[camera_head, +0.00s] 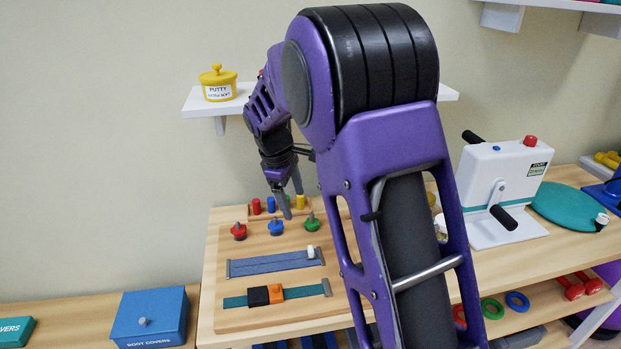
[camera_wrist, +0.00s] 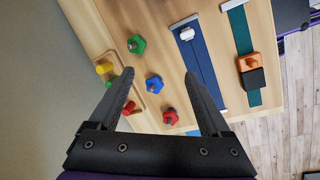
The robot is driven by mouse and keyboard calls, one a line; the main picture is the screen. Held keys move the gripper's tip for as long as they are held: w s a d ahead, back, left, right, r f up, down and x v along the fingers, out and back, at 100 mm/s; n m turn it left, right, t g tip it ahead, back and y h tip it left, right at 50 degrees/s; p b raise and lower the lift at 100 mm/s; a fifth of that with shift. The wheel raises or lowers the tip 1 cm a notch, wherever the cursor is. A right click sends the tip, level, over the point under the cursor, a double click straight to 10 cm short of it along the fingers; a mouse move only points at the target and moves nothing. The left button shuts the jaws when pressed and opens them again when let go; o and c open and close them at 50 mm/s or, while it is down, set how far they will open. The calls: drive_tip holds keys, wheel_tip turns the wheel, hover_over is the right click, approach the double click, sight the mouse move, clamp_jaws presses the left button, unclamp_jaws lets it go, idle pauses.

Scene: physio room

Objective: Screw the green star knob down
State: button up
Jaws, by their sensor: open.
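The green star knob (camera_head: 312,222) sits at the right end of a row of three knobs on the wooden board; in the wrist view it shows beyond my fingers (camera_wrist: 137,44). The blue star knob (camera_head: 276,227) is in the middle and the red star knob (camera_head: 238,231) at the left. A grey stud shows at the top of each knob. My gripper (camera_head: 289,202) is open and empty above the board, near the blue knob in the head view. In the wrist view the green knob is apart from both fingertips (camera_wrist: 170,82).
Coloured pegs stand behind the knobs, among them a yellow peg (camera_head: 300,202) and a red peg (camera_head: 256,206). A blue strap (camera_head: 270,264) and a teal strap with a buckle (camera_head: 235,302) lie in front. A white hand-crank machine (camera_head: 503,185) stands to the right.

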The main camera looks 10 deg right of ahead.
drive_tip(key=d+r+n+t+p, duration=0.1)
drive_tip(key=n, duration=0.6)
drive_tip(key=d+r+n+p, duration=0.1)
drive_tip(key=d+n+p, duration=0.1)
drive_tip(key=n, duration=0.5)
drive_tip(key=d+r+n+t+y+p, duration=0.1)
drive_tip(key=r+n, duration=0.1)
drive_tip(key=n, duration=0.5)
drive_tip(key=shift+w+d+t+p, duration=0.15)
drive_tip(key=shift+w+t+p, duration=0.1)
drive_tip(key=shift+t+p, duration=0.05)
idle(0.9)
